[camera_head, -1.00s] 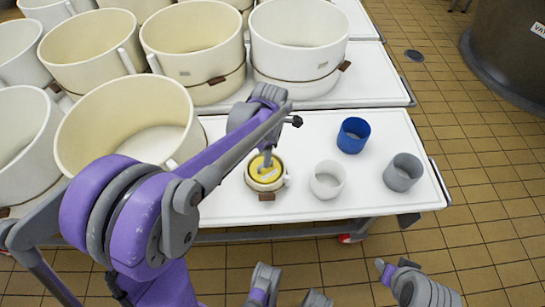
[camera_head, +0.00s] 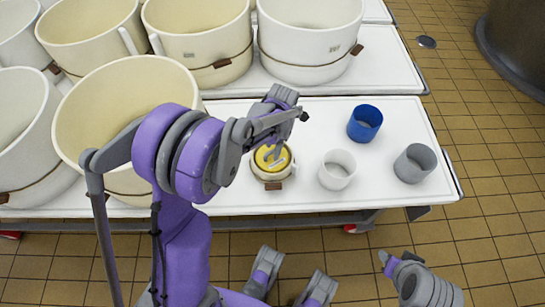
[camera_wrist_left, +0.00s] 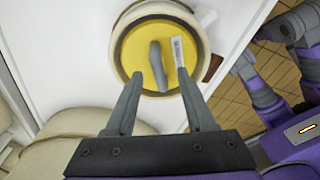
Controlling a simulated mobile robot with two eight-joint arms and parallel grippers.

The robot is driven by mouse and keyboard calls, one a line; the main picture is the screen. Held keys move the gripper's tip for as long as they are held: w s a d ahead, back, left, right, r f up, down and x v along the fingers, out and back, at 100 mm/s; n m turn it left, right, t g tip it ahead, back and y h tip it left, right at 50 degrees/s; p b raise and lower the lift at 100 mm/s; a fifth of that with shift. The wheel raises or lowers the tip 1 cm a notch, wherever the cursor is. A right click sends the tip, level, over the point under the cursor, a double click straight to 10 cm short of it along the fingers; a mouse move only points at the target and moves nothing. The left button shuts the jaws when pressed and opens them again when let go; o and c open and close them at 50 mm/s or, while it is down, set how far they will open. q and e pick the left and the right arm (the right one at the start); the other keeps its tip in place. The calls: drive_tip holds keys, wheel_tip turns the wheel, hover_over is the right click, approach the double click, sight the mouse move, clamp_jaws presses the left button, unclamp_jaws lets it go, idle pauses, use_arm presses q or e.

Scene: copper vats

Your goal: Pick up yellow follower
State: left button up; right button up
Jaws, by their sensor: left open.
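The yellow follower (camera_head: 268,159) is a round disc with an upright grey handle, set in a small cream pot (camera_head: 272,175) on the white table. In the left wrist view the follower (camera_wrist_left: 135,48) lies just beyond my fingertips, with its handle between their lines and a white label beside it. My left gripper (camera_head: 276,150) is over the pot in the head view and partly hides the disc.
A white cup (camera_head: 337,172), a blue cup (camera_head: 365,123) and a grey cup (camera_head: 414,164) stand right of the pot. Large cream vats (camera_head: 120,110) crowd the left and back. The white table (camera_head: 310,112) has bare room behind the pot.

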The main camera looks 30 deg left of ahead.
use_arm(q)
wheel_tip(320, 180, down, 2)
drive_tip(key=shift+a+f, duration=0.1)
drive_tip(key=shift+f, duration=0.15)
clamp_jaws()
